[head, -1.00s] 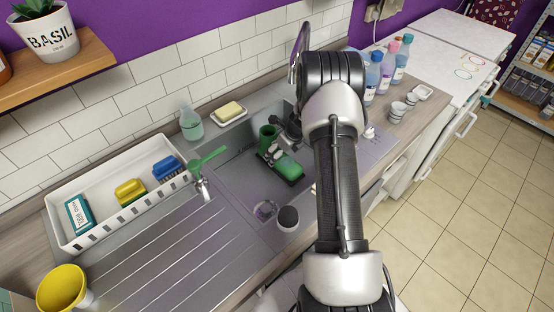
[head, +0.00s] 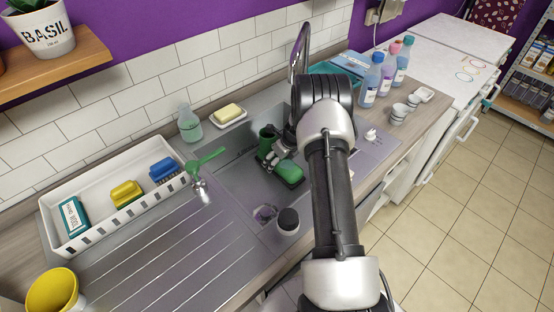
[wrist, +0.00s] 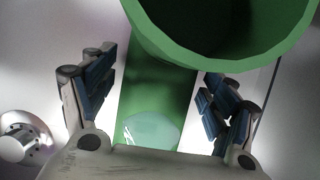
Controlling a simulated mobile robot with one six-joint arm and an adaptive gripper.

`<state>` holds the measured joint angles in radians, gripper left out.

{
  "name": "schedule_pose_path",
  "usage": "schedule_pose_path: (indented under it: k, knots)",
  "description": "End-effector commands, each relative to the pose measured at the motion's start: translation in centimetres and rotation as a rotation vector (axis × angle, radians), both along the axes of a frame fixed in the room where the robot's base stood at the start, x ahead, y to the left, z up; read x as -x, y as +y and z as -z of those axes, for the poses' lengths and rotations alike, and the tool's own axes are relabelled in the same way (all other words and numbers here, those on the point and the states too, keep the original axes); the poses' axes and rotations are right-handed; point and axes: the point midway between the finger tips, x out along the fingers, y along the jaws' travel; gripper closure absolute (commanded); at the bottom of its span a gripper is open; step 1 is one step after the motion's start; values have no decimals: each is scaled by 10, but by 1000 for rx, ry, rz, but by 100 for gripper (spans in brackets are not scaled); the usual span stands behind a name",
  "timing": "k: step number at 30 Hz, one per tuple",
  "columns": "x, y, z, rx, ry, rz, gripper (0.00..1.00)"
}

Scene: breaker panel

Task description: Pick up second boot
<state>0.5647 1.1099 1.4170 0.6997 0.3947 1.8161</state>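A green boot (head: 289,173) with a dark sole stands in the sink basin. Its open shaft (head: 268,134) points up and its toe points toward the front right. My gripper (head: 271,157) is at the boot, between shaft and toe, and hides the ankle. In the wrist view the round shaft rim (wrist: 225,60) fills the top. The green foot (wrist: 150,105) runs down between the two fingers of my gripper (wrist: 160,95). The fingers are apart, with narrow gaps to the foot on both sides. Only one boot is clearly visible.
The tall tap (head: 299,55) rises behind my arm. A white rack (head: 150,212) holds several items at left. A green-handled tool (head: 205,160) lies by its right end. A soap bottle (head: 189,124) and soap dish (head: 229,116) stand behind the basin. A dark-topped container (head: 288,220) is at the front.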

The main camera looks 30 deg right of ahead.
Motion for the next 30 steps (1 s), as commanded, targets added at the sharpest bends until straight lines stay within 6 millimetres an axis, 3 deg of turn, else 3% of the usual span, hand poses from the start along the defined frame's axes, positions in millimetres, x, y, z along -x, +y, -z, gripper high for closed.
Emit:
schedule_pose_path:
  k: [26,30]
  knots:
    - [-1,-1,-1,2,-2,1,84]
    - [-1,-1,-1,2,-2,1,85]
